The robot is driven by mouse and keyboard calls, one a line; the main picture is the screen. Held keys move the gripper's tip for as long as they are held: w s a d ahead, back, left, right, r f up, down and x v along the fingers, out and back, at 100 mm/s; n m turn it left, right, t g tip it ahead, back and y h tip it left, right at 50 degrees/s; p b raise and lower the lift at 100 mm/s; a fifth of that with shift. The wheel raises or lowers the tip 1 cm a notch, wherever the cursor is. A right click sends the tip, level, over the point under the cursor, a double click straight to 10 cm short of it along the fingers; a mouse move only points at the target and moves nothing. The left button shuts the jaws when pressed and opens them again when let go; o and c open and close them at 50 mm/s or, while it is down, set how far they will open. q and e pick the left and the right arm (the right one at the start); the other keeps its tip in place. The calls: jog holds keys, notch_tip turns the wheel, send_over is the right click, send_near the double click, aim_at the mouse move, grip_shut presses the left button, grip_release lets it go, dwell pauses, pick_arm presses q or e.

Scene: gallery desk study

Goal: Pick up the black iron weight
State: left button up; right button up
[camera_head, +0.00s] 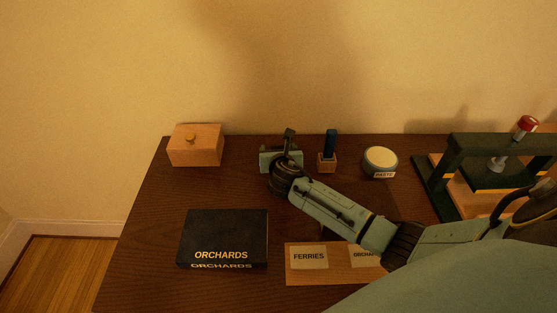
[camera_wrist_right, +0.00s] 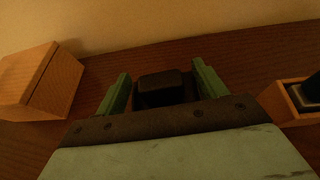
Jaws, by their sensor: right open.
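The black iron weight (camera_wrist_right: 164,90) shows in the right wrist view as a dark block with rounded edges. It sits between the two green fingers of my right gripper (camera_wrist_right: 162,92), with a gap on each side. The gripper is open, and the palm edge hides the weight's near, lower part. In the head view my right gripper (camera_head: 281,161) is low at the back of the desk; it and the wrist hide most of what is there, and I cannot clearly make out the weight. My left gripper is out of view.
A wooden box (camera_head: 195,146) stands left of the gripper, and a wooden block holding a dark-handled tool (camera_head: 328,158) close right. A round tin (camera_head: 380,162) and a press (camera_head: 490,165) are further right. A black ORCHARDS box (camera_head: 222,236) and a label board (camera_head: 308,275) lie in front.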

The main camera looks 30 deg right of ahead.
grip_shut()
jog(key=shift+w+r, duration=0.1)
jog(key=shift+r, duration=0.2)
dwell(0.4)
